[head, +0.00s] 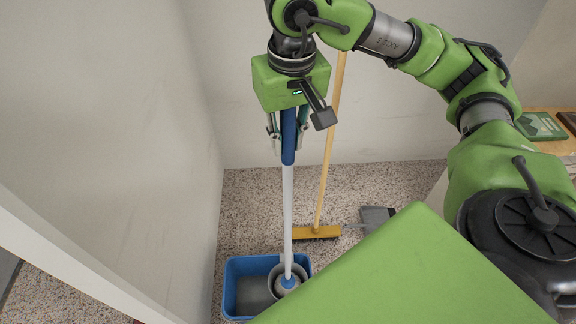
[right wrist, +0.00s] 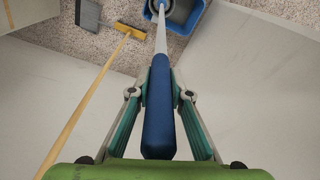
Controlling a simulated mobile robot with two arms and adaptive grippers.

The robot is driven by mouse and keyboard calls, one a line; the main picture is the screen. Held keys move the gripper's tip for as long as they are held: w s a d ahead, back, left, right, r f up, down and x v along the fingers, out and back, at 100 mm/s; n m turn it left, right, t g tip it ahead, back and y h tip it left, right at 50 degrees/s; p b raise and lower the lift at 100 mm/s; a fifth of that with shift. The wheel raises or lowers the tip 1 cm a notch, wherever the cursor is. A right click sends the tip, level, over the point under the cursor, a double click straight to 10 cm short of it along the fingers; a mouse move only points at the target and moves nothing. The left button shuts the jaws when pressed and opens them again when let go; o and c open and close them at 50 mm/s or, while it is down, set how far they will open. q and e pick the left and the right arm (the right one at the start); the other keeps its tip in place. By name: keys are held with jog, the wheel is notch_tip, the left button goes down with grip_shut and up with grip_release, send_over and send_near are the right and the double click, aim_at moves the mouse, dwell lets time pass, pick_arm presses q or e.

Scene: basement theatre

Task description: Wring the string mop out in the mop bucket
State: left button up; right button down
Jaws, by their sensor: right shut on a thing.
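The string mop (head: 288,200) stands nearly upright, with a blue grip and a white shaft; its blue head end sits down in the round grey wringer of the mop bucket. The mop bucket (head: 235,283) is blue and stands on the floor; its rim also shows in the right wrist view (right wrist: 196,22). My right gripper (head: 288,138) is shut on the mop's blue grip, which runs between the fingers in the right wrist view (right wrist: 160,100). The mop strings are hidden inside the wringer. My left gripper is not in view.
A broom (head: 328,160) with a yellow head leans against the back wall right of the mop. A grey dustpan (head: 376,217) lies beside it. A wooden shelf (head: 562,146) with books is at the right. A wall stands close on the left.

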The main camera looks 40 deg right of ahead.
aim_at(286, 113)
jog(key=shift+s+f, duration=0.1)
dwell(0.3)
jog(key=shift+d+r+p, duration=0.1)
jog(key=shift+r+p, duration=0.3)
jog(key=shift+r, duration=0.15)
jog(key=r+p, duration=0.3)
jog(key=r, duration=0.2)
jog(key=shift+w, duration=0.2)
notch_tip(286, 113, up, 9)
jog(key=p, duration=0.8)
jog(key=shift+r, duration=0.15)
